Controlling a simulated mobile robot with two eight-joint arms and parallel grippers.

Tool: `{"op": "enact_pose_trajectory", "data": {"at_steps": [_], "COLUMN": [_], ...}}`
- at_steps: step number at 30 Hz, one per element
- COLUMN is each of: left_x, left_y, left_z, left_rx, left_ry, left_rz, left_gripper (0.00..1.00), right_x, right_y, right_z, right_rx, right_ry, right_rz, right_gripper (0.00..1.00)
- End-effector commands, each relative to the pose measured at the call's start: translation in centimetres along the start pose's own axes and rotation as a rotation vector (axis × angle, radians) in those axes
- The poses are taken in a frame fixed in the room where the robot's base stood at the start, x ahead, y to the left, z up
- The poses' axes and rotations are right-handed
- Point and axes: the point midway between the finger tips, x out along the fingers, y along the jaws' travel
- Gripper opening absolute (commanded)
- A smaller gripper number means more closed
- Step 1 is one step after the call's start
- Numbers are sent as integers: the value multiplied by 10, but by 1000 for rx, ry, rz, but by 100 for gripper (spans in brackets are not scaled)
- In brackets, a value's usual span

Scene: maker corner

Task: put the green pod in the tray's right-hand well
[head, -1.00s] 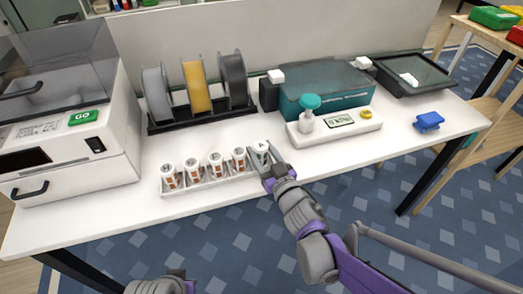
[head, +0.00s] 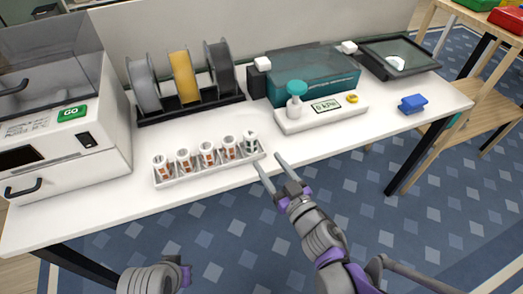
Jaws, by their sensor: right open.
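The white tray (head: 213,172) lies near the front of the white table. The green pod (head: 251,142), a white cup with a dark green marking, stands upright in the tray's right-hand well, in line with the other pods. Several white pods with orange markings (head: 206,153) fill the wells to its left. My right gripper (head: 268,160) is open and empty, just right of and in front of the tray's right end, apart from the green pod. Only a wrist part of my left arm shows at the bottom edge; its fingers are not visible.
A white machine (head: 75,130) with a green GO label stands at left. A spool rack (head: 190,110) is behind the tray. A scale (head: 320,117) with a teal-capped bottle (head: 296,107) and a blue object (head: 411,104) are to the right. The table front right of the tray is clear.

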Motion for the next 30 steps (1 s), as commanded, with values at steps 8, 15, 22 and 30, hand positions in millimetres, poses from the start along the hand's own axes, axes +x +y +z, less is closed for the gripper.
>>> {"op": "enact_pose_trajectory", "data": {"at_steps": [8, 15, 22, 30], "left_x": [-2, -1, -2, -1], "left_y": [0, 0, 0, 0], "left_z": [0, 0, 0, 0], "left_rx": [0, 0, 0, 0], "left_ry": [0, 0, 0, 0], "left_rz": [0, 0, 0, 0], "left_gripper": [0, 0, 0, 0], "right_x": [-12, -28, -122, -225], "right_y": [0, 43, 100, 46], "right_z": [0, 5, 65, 120], "right_rx": [0, 3, 81, 232], "right_ry": [0, -93, -566, -1081], "right_rz": [-1, 192, 531, 449], "right_gripper": [61, 61, 61, 61]}}
